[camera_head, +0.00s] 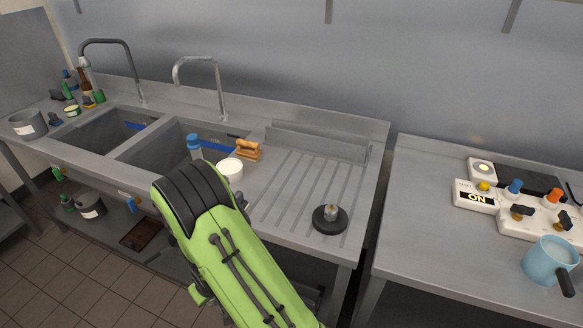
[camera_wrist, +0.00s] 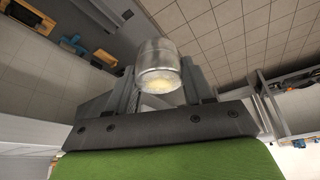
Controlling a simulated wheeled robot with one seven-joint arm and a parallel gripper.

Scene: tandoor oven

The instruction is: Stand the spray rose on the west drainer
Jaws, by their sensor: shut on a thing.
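My gripper (camera_wrist: 160,78) is shut on a short silvery metal cylinder (camera_wrist: 157,57) with a pale, yellowish end, in the wrist view. This looks like the spray rose, but I cannot be sure. The cylinder sits between the two dark fingers, with tiled floor behind it. In the head view my green arm hides the gripper and what it holds. A grooved steel drainer (camera_head: 272,205) lies right of the two sink basins. Which drainer is the west one is not marked.
A black disc with a metal stub (camera_head: 331,218) stands on the grooved drainer's front right. A white tub (camera_head: 230,169), a wooden brush (camera_head: 248,149) and a blue-capped bottle (camera_head: 194,146) stand by the right basin. A grey pot (camera_head: 27,124) stands far left. The drainer's middle is clear.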

